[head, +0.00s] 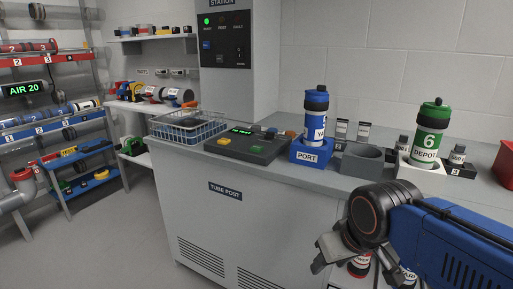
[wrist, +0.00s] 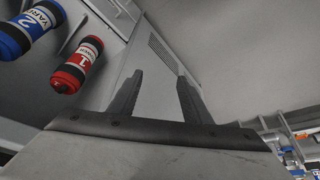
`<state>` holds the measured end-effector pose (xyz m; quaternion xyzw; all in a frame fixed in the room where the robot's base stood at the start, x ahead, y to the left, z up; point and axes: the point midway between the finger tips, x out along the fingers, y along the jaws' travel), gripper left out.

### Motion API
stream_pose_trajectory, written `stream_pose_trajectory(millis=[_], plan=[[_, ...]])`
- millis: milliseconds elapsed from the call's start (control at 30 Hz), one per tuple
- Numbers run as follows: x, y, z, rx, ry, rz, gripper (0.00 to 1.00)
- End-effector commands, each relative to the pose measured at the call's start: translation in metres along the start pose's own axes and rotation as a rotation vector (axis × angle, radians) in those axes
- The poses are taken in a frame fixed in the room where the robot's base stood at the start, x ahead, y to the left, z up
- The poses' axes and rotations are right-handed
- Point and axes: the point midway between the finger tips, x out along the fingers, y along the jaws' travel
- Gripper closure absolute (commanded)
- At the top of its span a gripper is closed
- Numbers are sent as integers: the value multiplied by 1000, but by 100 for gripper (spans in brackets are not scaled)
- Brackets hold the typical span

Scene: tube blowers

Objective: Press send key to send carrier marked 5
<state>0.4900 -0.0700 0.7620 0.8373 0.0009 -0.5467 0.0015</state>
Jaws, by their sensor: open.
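A dark key console (head: 238,152) sits on the grey counter, with a small green-lit display (head: 241,131). I see no legible 5 on any carrier. My gripper (head: 324,252) is open and empty, low in front of the cabinet, right of and below the console. Its fingers show in the wrist view (wrist: 160,77).
A green carrier marked 6 DEPOT (head: 431,130) stands in a white holder at right. An empty grey holder (head: 362,160) is beside PORT. A wire basket (head: 187,127) is left of the console. Red (wrist: 79,64) and blue (wrist: 31,29) carriers lie below the counter.

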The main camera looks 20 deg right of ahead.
Motion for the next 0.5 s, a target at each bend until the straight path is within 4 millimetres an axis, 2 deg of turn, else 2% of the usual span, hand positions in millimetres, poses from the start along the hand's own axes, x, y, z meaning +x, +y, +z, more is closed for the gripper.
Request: stream_pose_trajectory(millis=[33, 200, 500], plan=[[0, 0, 0, 0, 0, 0, 61], [0, 0, 0, 0, 0, 0, 100], [0, 0, 0, 0, 0, 0, 100]])
